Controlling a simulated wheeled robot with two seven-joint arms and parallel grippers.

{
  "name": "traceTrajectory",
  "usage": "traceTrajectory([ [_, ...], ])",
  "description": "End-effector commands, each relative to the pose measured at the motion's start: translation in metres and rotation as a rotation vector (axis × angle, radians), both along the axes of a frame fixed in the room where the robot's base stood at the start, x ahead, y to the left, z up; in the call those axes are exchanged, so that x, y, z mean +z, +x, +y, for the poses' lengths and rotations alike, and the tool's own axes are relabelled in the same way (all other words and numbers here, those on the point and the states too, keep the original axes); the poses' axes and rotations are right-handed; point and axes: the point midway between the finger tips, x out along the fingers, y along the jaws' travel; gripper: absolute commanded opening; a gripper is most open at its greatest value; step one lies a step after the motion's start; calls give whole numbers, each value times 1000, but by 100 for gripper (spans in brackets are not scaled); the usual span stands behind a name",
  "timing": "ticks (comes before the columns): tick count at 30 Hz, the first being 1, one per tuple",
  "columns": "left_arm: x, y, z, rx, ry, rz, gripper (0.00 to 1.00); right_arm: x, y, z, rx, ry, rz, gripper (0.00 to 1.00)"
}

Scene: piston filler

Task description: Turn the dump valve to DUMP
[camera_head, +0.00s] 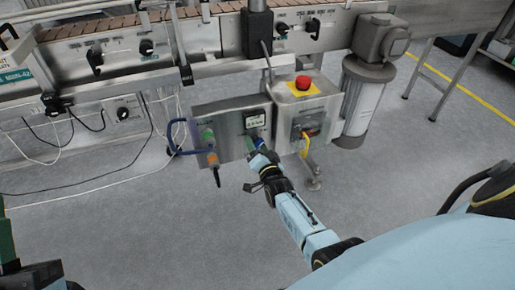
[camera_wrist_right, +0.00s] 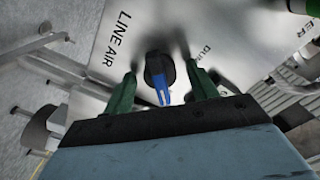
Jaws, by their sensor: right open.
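The dump valve is a round black knob with a blue pointer (camera_wrist_right: 160,78) on a steel panel (camera_wrist_right: 145,25), in the right wrist view. The blue pointer points toward the bottom of that picture. "LINE AIR" is printed left of the knob and a partly hidden "DU..." label is to its right. My right gripper (camera_wrist_right: 161,88) is open, with its green fingers on either side of the knob; contact cannot be told. In the head view my right gripper (camera_head: 257,152) is at the control box front and covers the valve. A dark part of my left gripper (camera_head: 32,276) shows at the lower left; its jaws are unclear.
The control box (camera_head: 226,122) carries green and orange fittings on its left and a small display. A box with a red emergency button (camera_head: 303,83) stands to its right, beside a grey cylinder (camera_head: 361,103). A conveyor (camera_head: 120,30) runs behind. The floor in front is clear.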

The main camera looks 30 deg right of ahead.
Motion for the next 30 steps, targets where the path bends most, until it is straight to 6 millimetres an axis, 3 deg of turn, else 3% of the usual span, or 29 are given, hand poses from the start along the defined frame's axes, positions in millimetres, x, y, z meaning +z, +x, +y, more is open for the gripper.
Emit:
traceTrajectory([
  [6, 0, 0, 0, 0, -1, -2, 0, 0, 0, 0, 0, -1, 0, 58],
  [17, 0, 0, 0, 0, -1, -2, 0, 0, 0, 0, 0, -1, 0, 13],
  [30, 0, 2, -1, 0, 5, 17, 0, 1, 0, 0, 0, -110, 26, 13],
])
